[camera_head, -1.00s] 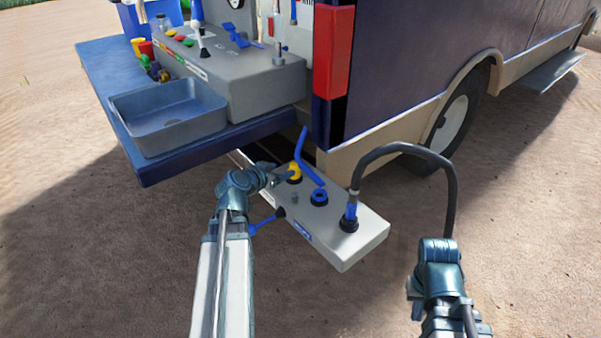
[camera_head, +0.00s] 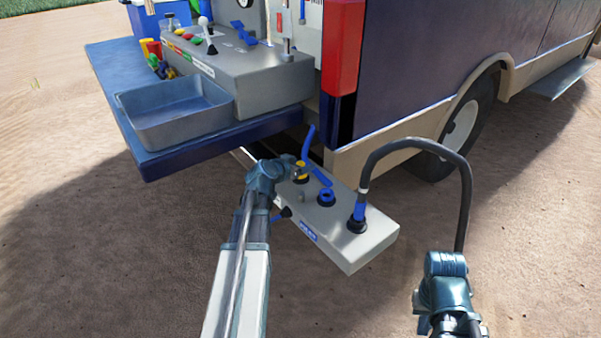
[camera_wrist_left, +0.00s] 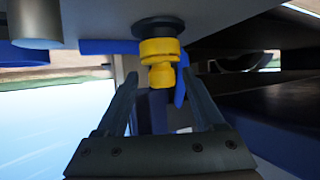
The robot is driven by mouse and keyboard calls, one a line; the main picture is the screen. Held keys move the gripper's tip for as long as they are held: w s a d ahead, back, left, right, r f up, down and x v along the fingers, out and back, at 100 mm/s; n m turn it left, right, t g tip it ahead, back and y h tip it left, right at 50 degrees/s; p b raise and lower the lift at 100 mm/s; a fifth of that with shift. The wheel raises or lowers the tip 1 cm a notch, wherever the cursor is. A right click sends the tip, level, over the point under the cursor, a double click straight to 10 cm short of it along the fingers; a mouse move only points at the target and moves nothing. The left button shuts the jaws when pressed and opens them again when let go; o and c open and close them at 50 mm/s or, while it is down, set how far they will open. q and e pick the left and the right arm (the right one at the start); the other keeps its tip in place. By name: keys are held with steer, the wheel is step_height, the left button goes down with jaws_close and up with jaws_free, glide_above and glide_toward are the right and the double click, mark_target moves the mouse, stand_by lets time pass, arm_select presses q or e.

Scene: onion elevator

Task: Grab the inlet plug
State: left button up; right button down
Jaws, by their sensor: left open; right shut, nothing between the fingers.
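A yellow plug (camera_head: 301,171) stands on the far end of the low grey panel (camera_head: 345,247) beside the truck. In the left wrist view the yellow plug (camera_wrist_left: 160,58) sits in a dark round collar and looks upside down. My left gripper (camera_head: 288,172) is at the plug. In the wrist view its two fingers (camera_wrist_left: 163,98) are apart, one on either side of the plug's line, with the plug just beyond the tips and no clear contact. My right gripper (camera_head: 421,308) is at the lower right, shut and empty, away from the panel.
A blue port (camera_head: 326,197) and a blue-ended black hose (camera_head: 430,143) stand on the same panel. A blue lever (camera_head: 308,142) rises behind the plug. The blue ledge (camera_head: 190,152) with a grey basin (camera_head: 176,110) overhangs at left. The sandy ground in front is clear.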

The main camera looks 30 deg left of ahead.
arm_select(q)
steer(key=b+x, duration=0.1)
steer(key=x, duration=0.2)
steer(key=shift+w+a+f, duration=0.15)
steer(key=shift+w+f, duration=0.15)
steer(key=shift+f, duration=0.05)
steer(key=shift+r, duration=0.1)
steer(key=shift+c, duration=0.5)
jaws_close()
